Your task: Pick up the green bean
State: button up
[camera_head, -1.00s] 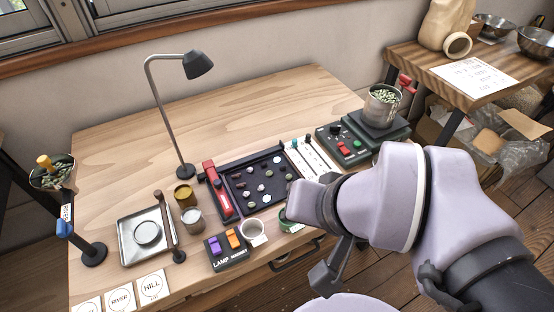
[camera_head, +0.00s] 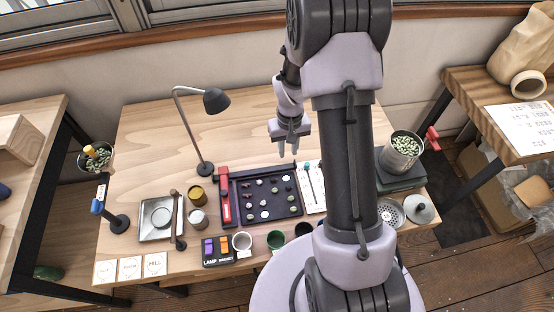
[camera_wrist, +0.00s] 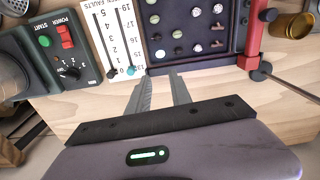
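Several small beans lie spread over a dark sorting tray (camera_head: 229,189) on the wooden table. They are dark, brown, pale or greenish. One greenish bean (camera_wrist: 177,34) shows in the wrist view, but I cannot tell for sure which bean is the green one. My gripper (camera_head: 291,150) hangs above the table behind the tray's far edge, apart from the beans. In the wrist view my gripper (camera_wrist: 160,84) has its two fingers apart with nothing between them. Part of the tray is outside the wrist view.
A red-handled lever (camera_head: 225,206) stands at the tray's left side. A white scale card (camera_head: 312,190) lies to its right, near a switch box (camera_wrist: 62,50). A black lamp (camera_head: 215,101) stands behind. Cups and tins crowd the front left. The table's back is clear.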

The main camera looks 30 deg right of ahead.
jog(key=b, duration=0.2)
send_over(286, 177)
jog(key=f, duration=0.9)
jog(key=shift+w+d, duration=0.2)
jog(key=shift+w, duration=0.05)
jog(key=f+b, duration=0.1)
jog(key=f, duration=0.2)
jog(key=f+b, duration=0.1)
jog(key=f, duration=0.1)
jog(key=shift+s+a+f+b, duration=0.15)
jog(key=shift+s+f+b, duration=0.1)
jog(key=shift+b, duration=0.1)
jog(key=shift+r, duration=0.15)
jog(key=shift+c, duration=0.3)
grip_shut()
